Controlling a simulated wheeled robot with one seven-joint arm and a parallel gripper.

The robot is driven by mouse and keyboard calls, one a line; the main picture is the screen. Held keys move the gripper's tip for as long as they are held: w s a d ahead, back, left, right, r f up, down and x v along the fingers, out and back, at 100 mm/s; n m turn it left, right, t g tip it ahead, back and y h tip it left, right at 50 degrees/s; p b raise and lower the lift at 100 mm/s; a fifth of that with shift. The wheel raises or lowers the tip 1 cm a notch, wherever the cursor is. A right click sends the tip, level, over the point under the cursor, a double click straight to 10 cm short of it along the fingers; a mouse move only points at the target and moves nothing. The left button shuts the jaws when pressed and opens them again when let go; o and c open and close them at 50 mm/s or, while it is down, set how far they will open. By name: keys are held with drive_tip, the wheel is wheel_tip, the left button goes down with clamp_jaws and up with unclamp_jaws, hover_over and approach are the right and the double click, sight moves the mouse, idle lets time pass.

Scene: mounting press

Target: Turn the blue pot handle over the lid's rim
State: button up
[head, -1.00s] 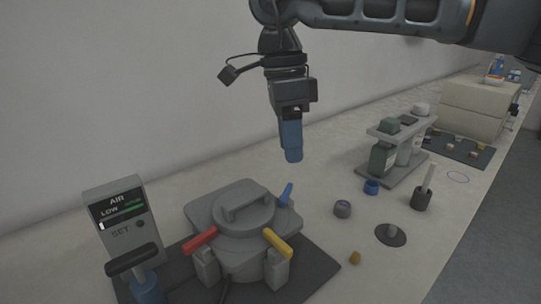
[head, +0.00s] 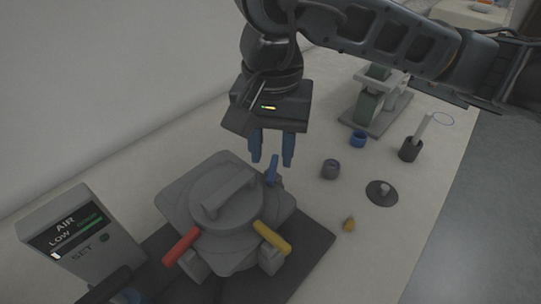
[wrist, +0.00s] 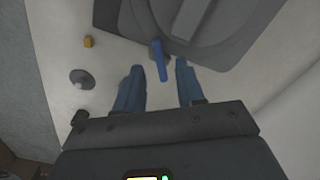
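The grey mounting press (head: 185,190) stands on a dark mat, with a round lid (head: 235,205) that has a bar grip on top. The blue pot handle (head: 272,170) sticks up at the lid's far right edge; it also shows in the wrist view (wrist: 159,60). The red handle (head: 181,246) and the yellow handle (head: 271,237) lie on the near side, pointing outward. My gripper (head: 271,162) is open above and just behind the blue handle. In the wrist view the blue handle lies between and ahead of my two blue fingertips (wrist: 157,75), with no contact visible.
The air control box (head: 75,235) stands left of the press. On the right lie a grey cup (head: 330,169), a dark disc with a peg (head: 382,193), a small yellow piece (head: 349,224), a blue ring (head: 358,139) and a dark holder (head: 410,149).

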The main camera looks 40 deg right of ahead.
sight(272, 170)
drive_tip(key=shift+f, duration=1.65)
clamp_jaws()
